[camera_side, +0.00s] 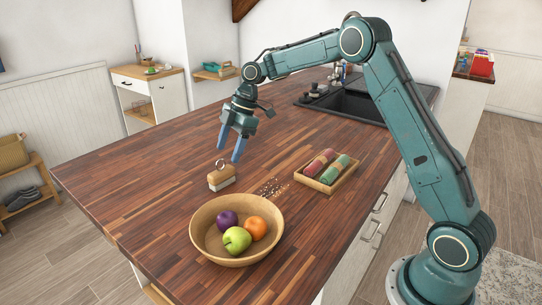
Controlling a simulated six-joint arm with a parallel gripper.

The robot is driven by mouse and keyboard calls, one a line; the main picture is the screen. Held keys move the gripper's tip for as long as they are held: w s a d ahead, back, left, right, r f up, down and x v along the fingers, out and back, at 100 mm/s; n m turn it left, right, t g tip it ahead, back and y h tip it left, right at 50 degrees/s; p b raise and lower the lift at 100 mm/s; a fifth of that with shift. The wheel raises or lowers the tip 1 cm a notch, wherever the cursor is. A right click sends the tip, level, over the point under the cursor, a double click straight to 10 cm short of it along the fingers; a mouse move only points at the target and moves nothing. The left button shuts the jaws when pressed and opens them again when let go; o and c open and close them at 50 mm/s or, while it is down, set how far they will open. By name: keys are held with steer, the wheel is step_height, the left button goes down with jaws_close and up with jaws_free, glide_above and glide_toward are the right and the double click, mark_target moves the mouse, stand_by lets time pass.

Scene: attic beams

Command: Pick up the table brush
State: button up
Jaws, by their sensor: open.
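The table brush (221,179) stands on the wooden counter, bristles down. It has a tan wooden block, pale bristles along its lower edge and a metal ring on top. My gripper (230,157) is open and empty, with its two blue fingers pointing down. In the picture the fingertips are just above and slightly right of the brush, apart from it. The exact height of the fingertips over the counter is hard to tell.
A wooden bowl (205,246) with three fruits stands in front of the brush. Crumbs (272,188) lie to its right, then a wooden tray (327,188) with rolled cloths. A black sink (365,107) is at the back. The counter's left part is clear.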

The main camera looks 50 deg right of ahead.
mark_target(223, 170)
steer(key=shift+x, duration=0.8)
steer(key=shift+x, duration=2.6)
steer(key=shift+s, duration=0.2)
steer(key=c, duration=1.2)
